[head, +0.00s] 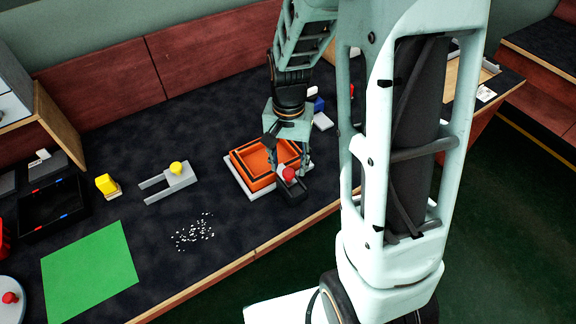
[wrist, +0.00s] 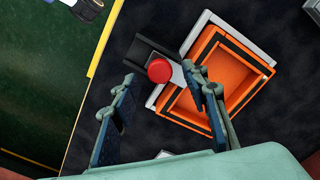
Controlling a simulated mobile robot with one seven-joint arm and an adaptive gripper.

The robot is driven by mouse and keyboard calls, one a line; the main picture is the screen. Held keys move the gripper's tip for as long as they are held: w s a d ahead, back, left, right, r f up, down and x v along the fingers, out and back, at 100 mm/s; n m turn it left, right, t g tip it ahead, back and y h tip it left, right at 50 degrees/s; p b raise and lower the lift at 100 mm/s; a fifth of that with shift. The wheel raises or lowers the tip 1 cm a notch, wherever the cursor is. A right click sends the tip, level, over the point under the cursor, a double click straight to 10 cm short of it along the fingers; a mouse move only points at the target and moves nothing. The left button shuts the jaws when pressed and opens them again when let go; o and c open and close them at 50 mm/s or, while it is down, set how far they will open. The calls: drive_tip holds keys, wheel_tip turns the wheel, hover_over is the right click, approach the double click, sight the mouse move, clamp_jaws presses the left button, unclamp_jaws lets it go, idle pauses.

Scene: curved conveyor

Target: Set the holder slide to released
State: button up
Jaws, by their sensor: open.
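A dark slide block (head: 293,190) with a round red knob (head: 289,174) sits at the front right corner of an orange tray (head: 262,182). The tray rests on a pale holder base (head: 240,180). In the wrist view the red knob (wrist: 159,70) stands on the dark slide (wrist: 143,50), against the edge of the holder base (wrist: 155,98). My gripper (head: 288,160) points down over the knob. In the wrist view my gripper (wrist: 162,82) is open, with a finger on either side of the knob; I cannot tell whether either touches it.
A grey forked piece with a yellow knob (head: 176,168) and a yellow block (head: 107,185) lie left. White bits (head: 193,232) are scattered in front, beside a green mat (head: 90,272). Small blue and white items (head: 320,115) stand behind my gripper. The table's front edge is close.

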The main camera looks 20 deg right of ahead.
sight(285, 172)
drive_tip(key=shift+f, duration=1.15)
clamp_jaws()
